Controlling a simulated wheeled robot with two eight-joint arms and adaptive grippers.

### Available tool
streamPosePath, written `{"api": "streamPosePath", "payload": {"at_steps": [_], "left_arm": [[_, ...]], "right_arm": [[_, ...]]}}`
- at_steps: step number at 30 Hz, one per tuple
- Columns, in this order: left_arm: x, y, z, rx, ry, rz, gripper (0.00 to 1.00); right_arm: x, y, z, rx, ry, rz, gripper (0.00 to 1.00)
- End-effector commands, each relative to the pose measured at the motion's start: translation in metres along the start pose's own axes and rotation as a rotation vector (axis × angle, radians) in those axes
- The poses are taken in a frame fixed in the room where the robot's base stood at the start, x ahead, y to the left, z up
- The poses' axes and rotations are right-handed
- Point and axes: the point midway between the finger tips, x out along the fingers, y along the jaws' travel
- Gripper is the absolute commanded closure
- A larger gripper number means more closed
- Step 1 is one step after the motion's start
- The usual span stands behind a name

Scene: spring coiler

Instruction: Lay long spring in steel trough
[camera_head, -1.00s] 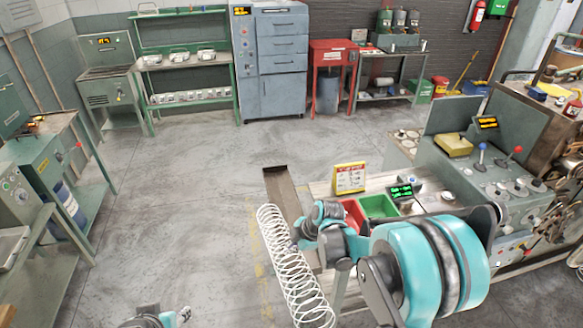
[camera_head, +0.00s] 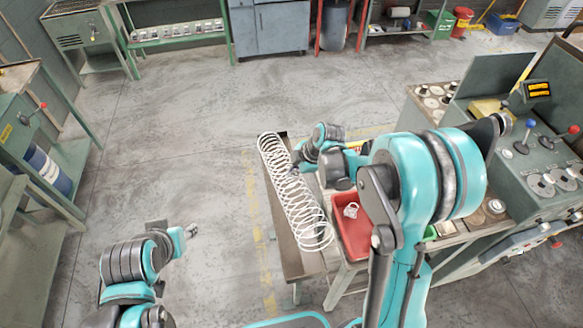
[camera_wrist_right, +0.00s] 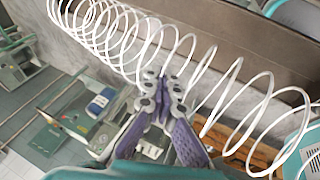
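The long white spring (camera_head: 294,192) is stretched out lengthwise in the head view, with its coils running from back to front. My right gripper (camera_head: 297,163) is at its side. In the right wrist view, the purple fingers (camera_wrist_right: 163,88) are closed on wire near the middle of the spring. The steel trough (camera_head: 285,232) is a long brown-grey channel, partly hidden under the spring. The spring lies over it in the head view; I cannot tell whether they touch. My left gripper (camera_head: 178,235) is over the floor at lower left, away from the spring; its finger state is unclear.
A red bin (camera_head: 350,222) with a small pale part stands right of the trough. The coiler's control console (camera_head: 540,150) is farther right. A green bench (camera_head: 75,150) stands at the left. The floor (camera_head: 215,130) between is clear.

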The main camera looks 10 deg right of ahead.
Motion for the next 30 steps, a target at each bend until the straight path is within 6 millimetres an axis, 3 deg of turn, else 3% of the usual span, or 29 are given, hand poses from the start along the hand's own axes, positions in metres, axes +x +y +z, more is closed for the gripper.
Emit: {"api": "streamPosePath", "payload": {"at_steps": [19,30], "left_arm": [[0.047,0.000,0.034,0.000,0.000,0.000,0.60],[0.053,0.000,0.038,0.000,0.000,0.000,0.60]], "right_arm": [[0.071,-0.025,0.024,0.000,0.000,0.000,1.00],[0.079,-0.028,0.027,0.000,0.000,0.000,1.00]]}}
